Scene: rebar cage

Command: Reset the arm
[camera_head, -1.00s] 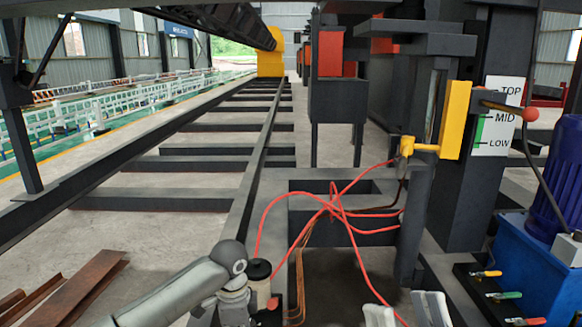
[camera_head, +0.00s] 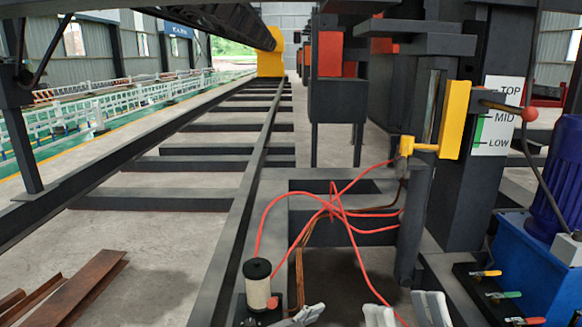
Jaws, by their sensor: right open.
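My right gripper (camera_head: 406,309) shows at the bottom edge, right of the middle. Its two grey fingers stand apart with nothing between them. A small part of my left gripper (camera_head: 306,315) shows at the bottom edge, left of the right one. The rest of it and my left arm are out of view, so its opening cannot be made out. A pale cylinder with a black cap (camera_head: 258,286) stands just left of the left gripper.
Red cables (camera_head: 340,214) loop over the dark frame ahead. A yellow handle (camera_head: 455,120) and a TOP/MID/LOW sign (camera_head: 497,117) are at right. A blue machine (camera_head: 540,268) with small levers stands at lower right. Rusty steel bars (camera_head: 85,285) lie at lower left.

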